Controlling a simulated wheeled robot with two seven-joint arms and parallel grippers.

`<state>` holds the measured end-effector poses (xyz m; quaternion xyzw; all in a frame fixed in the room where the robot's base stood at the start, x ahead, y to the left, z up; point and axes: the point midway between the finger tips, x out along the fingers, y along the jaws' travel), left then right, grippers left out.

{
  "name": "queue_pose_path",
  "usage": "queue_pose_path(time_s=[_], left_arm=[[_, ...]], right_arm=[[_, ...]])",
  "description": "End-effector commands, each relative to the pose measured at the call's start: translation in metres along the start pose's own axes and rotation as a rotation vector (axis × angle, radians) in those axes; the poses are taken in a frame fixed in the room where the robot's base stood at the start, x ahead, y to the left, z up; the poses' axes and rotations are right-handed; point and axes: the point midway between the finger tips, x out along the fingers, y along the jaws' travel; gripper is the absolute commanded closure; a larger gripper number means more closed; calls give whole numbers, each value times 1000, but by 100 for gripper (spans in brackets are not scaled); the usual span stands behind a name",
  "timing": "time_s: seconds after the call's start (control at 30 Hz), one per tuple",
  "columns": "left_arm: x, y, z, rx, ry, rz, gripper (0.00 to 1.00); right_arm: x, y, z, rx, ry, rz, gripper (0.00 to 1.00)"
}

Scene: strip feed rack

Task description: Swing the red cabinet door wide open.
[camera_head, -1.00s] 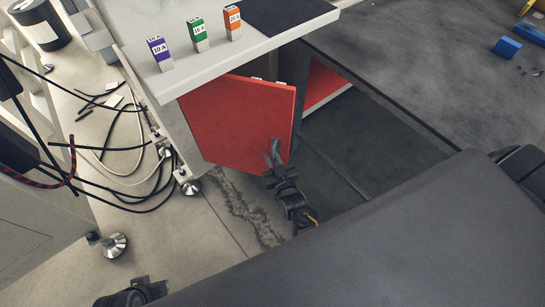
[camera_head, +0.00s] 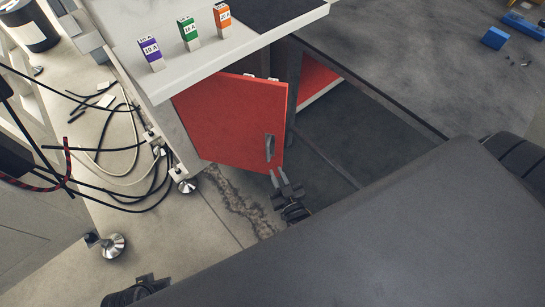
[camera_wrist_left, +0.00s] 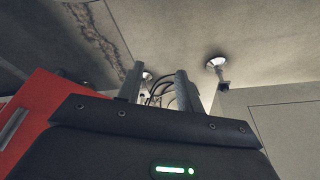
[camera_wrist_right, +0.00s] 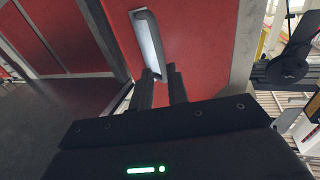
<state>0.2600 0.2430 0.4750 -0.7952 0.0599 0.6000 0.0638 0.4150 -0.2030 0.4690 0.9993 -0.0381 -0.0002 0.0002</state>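The red cabinet door (camera_head: 225,120) stands ajar under the white worktop. Its grey handle (camera_head: 269,147) is near the right edge and also shows in the right wrist view (camera_wrist_right: 149,38). The red cabinet interior (camera_head: 317,78) shows to the right of the door. My right gripper (camera_head: 278,174) is just below the handle, with its fingers apart and nothing held. In the right wrist view the fingertips (camera_wrist_right: 158,70) are close to the handle's lower end; contact cannot be told. My left gripper (camera_wrist_left: 158,78) is open and empty, low at the left in the head view.
Purple, green and orange labelled blocks (camera_head: 188,32) stand on the worktop (camera_head: 260,38). A dark floor area (camera_head: 370,130) right of the door is clear. A blue block (camera_head: 495,38) is far right.

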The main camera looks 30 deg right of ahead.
Motion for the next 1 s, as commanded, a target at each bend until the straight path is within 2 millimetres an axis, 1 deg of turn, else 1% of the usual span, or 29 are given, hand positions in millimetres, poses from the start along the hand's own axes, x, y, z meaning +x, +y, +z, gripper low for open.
queue_pose_path(time_s=[0.03,0.13,0.43,0.57,0.67,0.7,0.77,0.87,0.9,0.97,1.0], left_arm=[[1,0,0,0,-2,0,64],[3,0,-1,0,0,0,64],[3,0,-5,0,8,0,64],[5,0,-2,0,-2,0,81],[18,0,2,2,-17,1,94],[26,1,5,3,-25,2,99],[41,1,12,6,-40,3,100],[71,2,35,12,-66,4,100],[82,2,47,15,-79,4,100],[97,2,69,19,-95,4,100],[104,1,85,22,-107,5,100]], right_arm=[[-6,0,0,0,-1,0,84],[-12,0,0,0,0,-1,84],[-14,0,0,0,1,-1,84],[-15,-1,3,-1,-21,-8,84],[-22,-4,16,-7,-100,-35,84],[-28,-5,25,-11,-151,-52,84],[-40,-7,42,-20,-250,-82,84],[-74,-5,78,-44,-459,-136,84],[-92,-1,93,-58,-552,-155,84],[-122,7,114,-79,-690,-181,84],[-143,14,125,-94,-779,-195,84]])
